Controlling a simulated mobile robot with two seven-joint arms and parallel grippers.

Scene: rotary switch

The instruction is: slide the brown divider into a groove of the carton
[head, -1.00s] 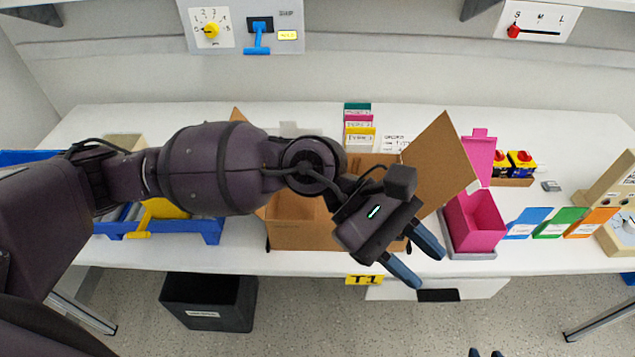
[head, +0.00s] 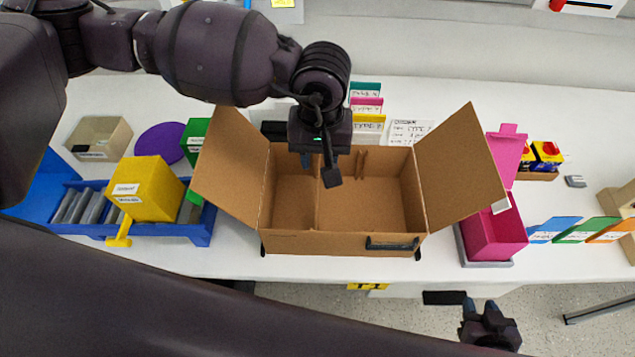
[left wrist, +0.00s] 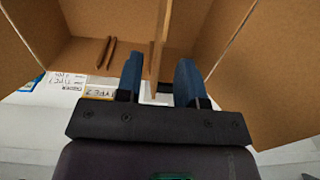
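The open carton (head: 365,243) stands on the table, its side flaps spread. The brown divider (head: 317,205) stands upright inside it, left of the middle, running front to back. The left wrist view shows the divider edge-on (left wrist: 160,35). A pair of groove strips (head: 360,162) on the back wall stands empty, right of the divider. I cannot tell whether the divider's ends sit in a groove. My left gripper (head: 320,172) is at the carton's back edge, fingers apart, with the divider's line between them (left wrist: 158,85). My right gripper (head: 480,306) is low at the front right, apparently open and empty.
A blue tray (head: 200,238) with a yellow box (head: 150,188) stands left of the carton. A pink bin (head: 490,235) stands on the right, beyond the right flap (head: 460,170). Upright coloured cards (head: 366,105) stand behind the carton.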

